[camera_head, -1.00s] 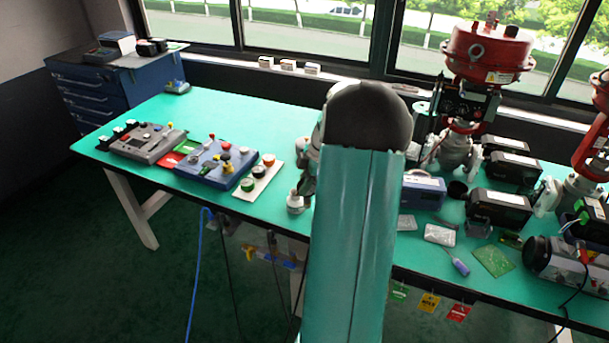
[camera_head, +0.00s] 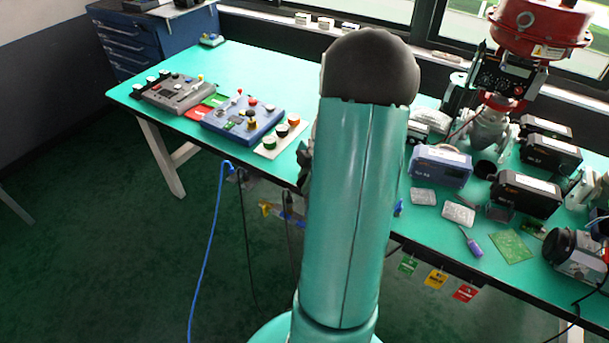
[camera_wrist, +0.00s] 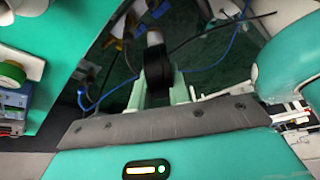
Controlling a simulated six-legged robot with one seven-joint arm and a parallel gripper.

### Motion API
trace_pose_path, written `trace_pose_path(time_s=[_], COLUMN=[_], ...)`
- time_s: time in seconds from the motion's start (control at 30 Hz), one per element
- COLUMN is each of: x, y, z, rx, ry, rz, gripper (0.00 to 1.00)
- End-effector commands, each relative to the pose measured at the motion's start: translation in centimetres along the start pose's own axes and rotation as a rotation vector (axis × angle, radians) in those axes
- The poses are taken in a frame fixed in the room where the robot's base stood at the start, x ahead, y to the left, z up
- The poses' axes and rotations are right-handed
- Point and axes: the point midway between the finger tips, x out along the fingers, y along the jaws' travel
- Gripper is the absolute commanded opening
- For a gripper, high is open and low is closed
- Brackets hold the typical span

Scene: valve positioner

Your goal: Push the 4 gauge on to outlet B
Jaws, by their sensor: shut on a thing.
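In the wrist view my gripper (camera_wrist: 160,88) has its pale green fingers on either side of a dark, round-bodied thing (camera_wrist: 157,66) with a pale stem or cap above it. It looks like a gauge, but no number can be read. The gripper is shut on it, over the dark floor near the table edge. In the head view my own arm hides the gripper and the held thing. Yellow and blue fittings (camera_head: 285,212) hang below the table's front edge, and a yellow fitting (camera_wrist: 118,28) shows beyond the held thing. No outlet letter is readable.
The green table (camera_head: 235,62) carries a grey unit (camera_head: 176,95), a blue unit (camera_head: 240,122) and a pale board with coloured round caps (camera_head: 281,135). A red-topped valve (camera_head: 540,28) and black boxes stand at right. A blue hose (camera_head: 207,255) hangs to the floor.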

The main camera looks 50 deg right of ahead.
Motion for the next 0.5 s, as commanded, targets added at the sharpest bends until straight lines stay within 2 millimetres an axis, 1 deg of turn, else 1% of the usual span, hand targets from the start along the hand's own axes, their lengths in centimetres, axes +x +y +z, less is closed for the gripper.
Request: trace_pose_path(time_s=[0.5], x=[3.9], y=[0.0], z=[1.7], rx=[0.002], ry=[0.001], rz=[0.0], gripper=[0.0])
